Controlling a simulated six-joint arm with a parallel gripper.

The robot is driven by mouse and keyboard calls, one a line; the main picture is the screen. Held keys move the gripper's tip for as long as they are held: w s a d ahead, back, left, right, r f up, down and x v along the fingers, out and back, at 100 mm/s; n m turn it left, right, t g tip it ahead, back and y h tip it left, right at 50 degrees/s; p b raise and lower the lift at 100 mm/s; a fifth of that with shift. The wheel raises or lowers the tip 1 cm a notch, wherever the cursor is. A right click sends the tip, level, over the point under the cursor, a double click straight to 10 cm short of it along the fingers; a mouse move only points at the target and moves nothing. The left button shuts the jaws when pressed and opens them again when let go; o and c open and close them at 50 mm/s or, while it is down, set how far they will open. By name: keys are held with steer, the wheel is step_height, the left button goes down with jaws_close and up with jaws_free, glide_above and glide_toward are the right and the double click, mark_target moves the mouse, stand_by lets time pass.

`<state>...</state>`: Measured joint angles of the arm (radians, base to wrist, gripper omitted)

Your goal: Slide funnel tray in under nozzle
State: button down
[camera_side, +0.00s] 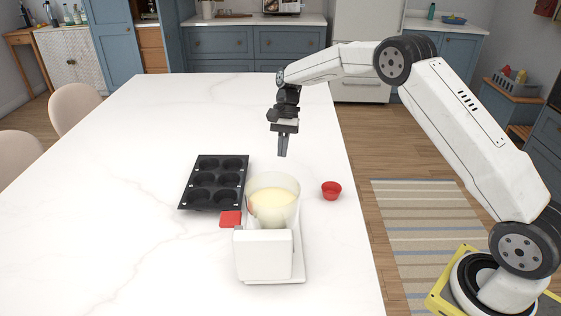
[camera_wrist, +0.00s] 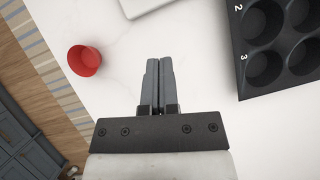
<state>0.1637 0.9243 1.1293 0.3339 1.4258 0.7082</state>
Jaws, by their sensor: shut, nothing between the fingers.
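A black muffin tray (camera_side: 216,188) with several round cups lies flat on the white table; its edge shows at the upper right of the wrist view (camera_wrist: 243,82), with numbers beside its cups. The white dispenser (camera_side: 264,256) stands right of and nearer than the tray. Its clear hopper (camera_side: 287,186) holds a pale yellow filling. A red square piece (camera_side: 230,219) sits at its left side. I cannot make out a nozzle or a separate funnel tray. My gripper (camera_side: 282,155) is shut and empty, pointing down above the table behind the dispenser; its fingers (camera_wrist: 159,62) touch each other.
A small red cup (camera_side: 331,190) stands right of the hopper, near the table's right edge; it also shows in the wrist view (camera_wrist: 85,61). The table (camera_side: 110,215) is clear to the left and back. Two chairs (camera_side: 75,105) stand along its left side.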

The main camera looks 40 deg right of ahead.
steer(key=x, duration=0.9)
steer(key=shift+a+f, duration=0.1)
steer(key=shift+f, duration=0.15)
steer(key=shift+s+a+r, duration=0.35)
steer(key=shift+s+a, duration=0.15)
steer(key=shift+a, duration=0.25)
steer(key=shift+s+a+r, duration=0.2)
steer(key=shift+s+a, duration=0.4)
steer(key=shift+a, duration=0.2)
steer(key=shift+s+a, duration=1.35)
steer(key=shift+s, duration=0.15)
steer(key=shift+f, duration=0.1)
